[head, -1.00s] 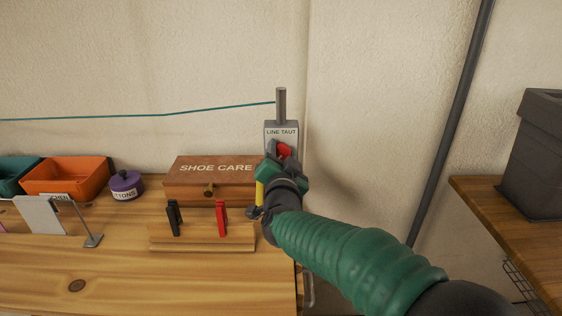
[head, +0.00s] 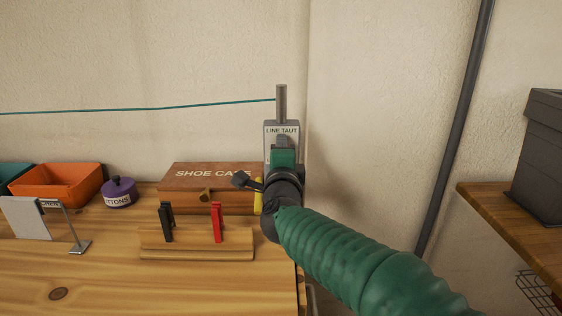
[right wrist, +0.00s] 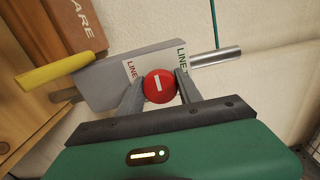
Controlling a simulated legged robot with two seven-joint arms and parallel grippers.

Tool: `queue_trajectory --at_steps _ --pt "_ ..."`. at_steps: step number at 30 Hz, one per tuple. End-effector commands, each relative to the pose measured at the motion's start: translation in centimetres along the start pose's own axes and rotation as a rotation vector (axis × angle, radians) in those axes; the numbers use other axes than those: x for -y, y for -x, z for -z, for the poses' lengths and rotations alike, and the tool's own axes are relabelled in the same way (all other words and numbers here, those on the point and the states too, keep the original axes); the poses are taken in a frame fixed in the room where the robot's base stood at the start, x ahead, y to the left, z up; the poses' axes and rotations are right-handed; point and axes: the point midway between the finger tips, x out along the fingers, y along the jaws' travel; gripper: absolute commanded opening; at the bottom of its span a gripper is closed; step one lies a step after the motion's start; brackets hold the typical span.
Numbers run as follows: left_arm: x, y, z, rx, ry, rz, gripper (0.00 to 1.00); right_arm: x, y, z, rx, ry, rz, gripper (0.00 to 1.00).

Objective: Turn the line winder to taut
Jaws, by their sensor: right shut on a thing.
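The line winder (head: 296,148) is a grey box on the wall with a metal post (head: 281,103) on top. A "LINE TAUT" label shows on its upper face. A teal line (head: 160,107) runs nearly straight left from the post. The winder's red round knob (right wrist: 160,86), with a short white mark, shows in the right wrist view; my gripper hides it in the head view. My right gripper (head: 282,145) is shut on the knob, one finger on each side. A second label with red lettering is partly covered. My left gripper is not in view.
A "SHOE CARE" box (head: 190,180) stands on the wooden bench (head: 110,285), left of my gripper. In front are a rack (head: 195,252) with black and red clips. An orange bin (head: 62,185) and purple pot (head: 119,192) stand further left. A dark pipe (head: 455,130) is right.

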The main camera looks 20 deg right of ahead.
Motion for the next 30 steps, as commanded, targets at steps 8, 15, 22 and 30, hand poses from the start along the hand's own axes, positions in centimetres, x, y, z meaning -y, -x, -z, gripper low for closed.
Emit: queue_trajectory --at_steps 8,15,22,30 --pt "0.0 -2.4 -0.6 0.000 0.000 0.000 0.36 -1.0 -0.1 0.0 0.000 -0.260 -0.010 0.01" --pt "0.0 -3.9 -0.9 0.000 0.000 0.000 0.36 -1.0 -0.1 -0.1 0.000 -0.487 -0.011 0.01" --pt "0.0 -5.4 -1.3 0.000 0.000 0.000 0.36 -1.1 -0.1 -0.1 -0.002 -0.705 -0.013 0.01" --pt "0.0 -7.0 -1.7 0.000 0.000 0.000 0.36 -1.2 -0.1 -0.1 -0.004 -0.961 -0.013 0.01"
